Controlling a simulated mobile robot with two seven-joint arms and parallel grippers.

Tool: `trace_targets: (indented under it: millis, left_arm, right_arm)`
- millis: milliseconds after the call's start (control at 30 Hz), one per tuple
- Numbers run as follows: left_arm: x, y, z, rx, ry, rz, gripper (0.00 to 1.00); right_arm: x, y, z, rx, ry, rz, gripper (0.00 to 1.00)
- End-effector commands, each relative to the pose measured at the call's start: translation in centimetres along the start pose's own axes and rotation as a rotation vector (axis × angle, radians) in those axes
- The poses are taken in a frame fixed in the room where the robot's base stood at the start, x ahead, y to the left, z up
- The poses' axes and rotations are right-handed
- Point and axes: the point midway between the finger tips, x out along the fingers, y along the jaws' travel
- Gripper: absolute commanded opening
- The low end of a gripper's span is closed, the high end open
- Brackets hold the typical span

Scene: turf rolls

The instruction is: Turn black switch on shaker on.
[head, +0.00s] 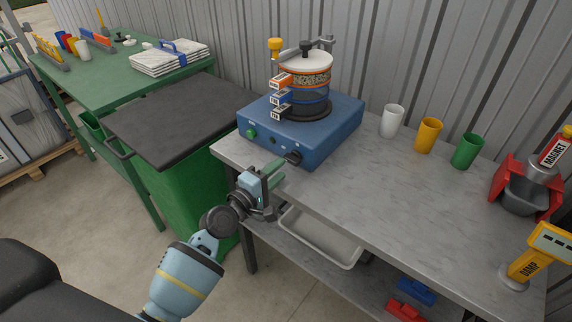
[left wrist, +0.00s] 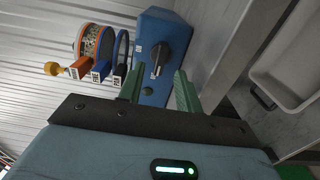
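The blue shaker (head: 330,132) stands on the grey bench, carrying a round sieve stack (head: 305,80) with orange, blue and black tags. Its black switch (head: 293,157) is a knob on the front face, near the right corner; it also shows in the left wrist view (left wrist: 160,55) with white marks beside it. A green button (head: 251,133) sits further left on that face. My left gripper (head: 272,172) is in front of the shaker, just short of the switch. Its green fingers (left wrist: 158,80) are apart, with nothing between them. My right gripper is out of view.
White, yellow and green cups (head: 428,135) stand right of the shaker. A red bin holder (head: 520,185) and a yellow stand (head: 530,262) are at the far right. A white tray (head: 322,240) lies on the lower shelf. A green bin (head: 188,190) stands left.

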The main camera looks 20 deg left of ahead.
Motion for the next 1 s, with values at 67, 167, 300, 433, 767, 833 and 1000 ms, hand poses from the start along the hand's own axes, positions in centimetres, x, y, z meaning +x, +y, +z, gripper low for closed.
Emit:
trace_targets:
  millis: [67, 167, 300, 433, 767, 833, 1000]
  left_arm:
    - [1.3, 0.0, 0.0, -0.001, -0.001, 0.0, 0.35]
    - [2.4, -0.1, 0.0, -0.001, -0.001, -0.001, 0.35]
    - [3.5, -0.1, 0.0, 0.0, -0.001, -0.001, 0.35]
    - [3.8, -0.1, 0.1, 0.0, -0.001, -0.002, 0.35]
    - [3.8, -0.1, 0.1, 0.0, -0.001, -0.001, 0.2]
    - [3.8, -0.1, 0.1, 0.0, -0.001, -0.001, 0.11]
    - [3.8, -0.1, 0.0, 0.0, -0.001, -0.001, 0.0]
  right_arm:
    - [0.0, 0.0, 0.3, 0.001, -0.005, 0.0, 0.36]
    - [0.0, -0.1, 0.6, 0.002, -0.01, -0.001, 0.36]
    - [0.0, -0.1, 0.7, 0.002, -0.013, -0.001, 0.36]
    - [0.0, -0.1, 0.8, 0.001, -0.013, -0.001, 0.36]
    - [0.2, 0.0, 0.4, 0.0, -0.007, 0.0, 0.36]
    - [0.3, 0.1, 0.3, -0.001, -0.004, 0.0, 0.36]
    - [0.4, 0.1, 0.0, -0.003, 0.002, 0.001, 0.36]
